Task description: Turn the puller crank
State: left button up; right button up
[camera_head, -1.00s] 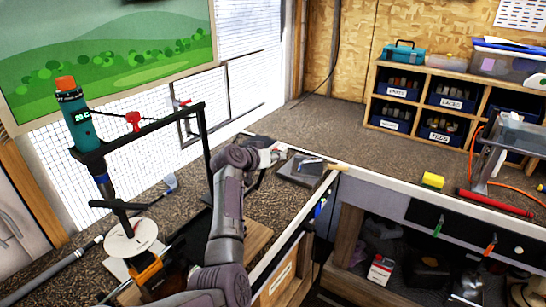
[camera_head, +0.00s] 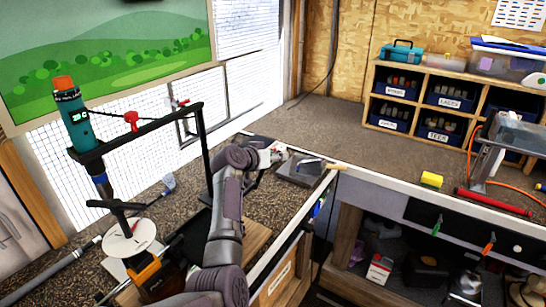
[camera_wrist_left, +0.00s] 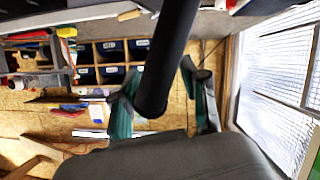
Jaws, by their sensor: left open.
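A black frame (camera_head: 150,127) with an upright post stands on the left bench. A teal tool (camera_head: 77,118) with an orange cap is fixed to its left end. Below it a black bar (camera_head: 116,205) sits over a white disc (camera_head: 131,238). An orange and black clamp (camera_head: 147,270) is beside the disc. I cannot tell which part is the puller crank. My left gripper (camera_head: 274,158) is at the end of my grey arm near the bench corner, mostly hidden. In the left wrist view its open fingers (camera_wrist_left: 163,108) stand either side of a black rod (camera_wrist_left: 168,60); contact is unclear.
A dark grey block (camera_head: 298,171) lies on the bench just right of the gripper. Shelves with labelled bins (camera_head: 437,105) stand at the back right. A yellow sponge (camera_head: 431,179) and a red bar (camera_head: 494,202) lie on the right counter. The middle of the back bench is clear.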

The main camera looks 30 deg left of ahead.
pick_arm(q)
jog(key=v, duration=1.2)
